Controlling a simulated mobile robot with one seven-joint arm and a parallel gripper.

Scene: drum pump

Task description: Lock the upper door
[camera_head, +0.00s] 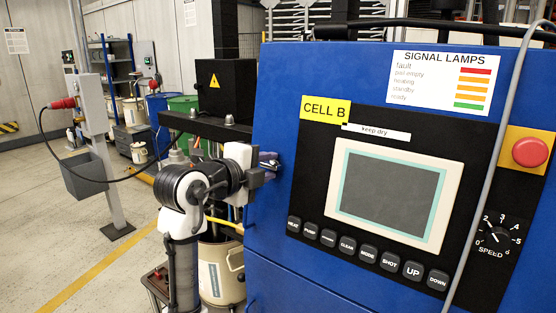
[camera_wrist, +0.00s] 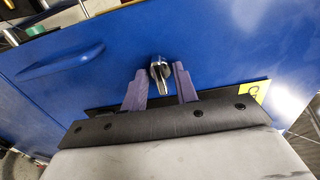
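In the wrist view, a small metal turn lock (camera_wrist: 158,69) sticks out of a blue panel (camera_wrist: 215,45), which looks like the door face. A blue bar handle (camera_wrist: 62,64) is on the panel to the left of the lock. My gripper (camera_wrist: 160,72) is open, with one purple-grey finger on each side of the lock. A gap shows on the left; I cannot tell whether the right finger touches. In the head view, my gripper (camera_head: 270,162) is at the left edge of the blue cabinet (camera_head: 275,100). The lock and handle are hidden there.
The cabinet front carries a screen panel (camera_head: 390,190), a red stop button (camera_head: 530,152) and a grey cable (camera_head: 500,130). A black box (camera_head: 226,88) on a dark beam stands close behind my arm. A post (camera_head: 100,130) with a grey bin stands left; open floor surrounds it.

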